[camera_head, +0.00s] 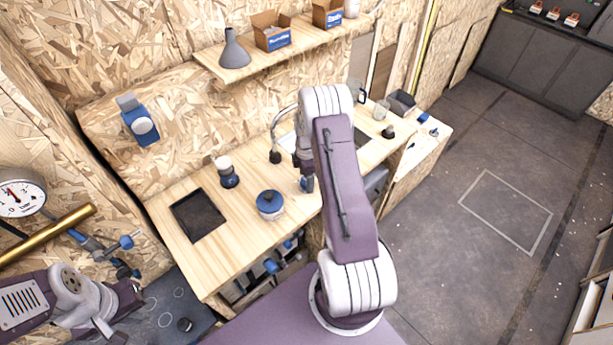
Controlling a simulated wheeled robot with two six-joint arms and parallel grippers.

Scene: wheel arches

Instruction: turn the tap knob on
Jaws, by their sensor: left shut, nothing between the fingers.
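A thin curved silver tap spout (277,122) rises at the back of the wooden worktop and ends in a dark tip. No knob can be made out clearly on it; my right arm covers the area beside it. My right gripper (308,184) points down over the worktop, to the right of the spout and apart from its tip; its fingers are too small to read. My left gripper (114,335) is low at the left, shut and empty, far from the spout. On the left, blue-handled valve fittings (122,243) sit near a brass pipe (48,234).
A shelf (230,73) hangs above. A pressure gauge (20,194) is at far left. The floor at right is clear.

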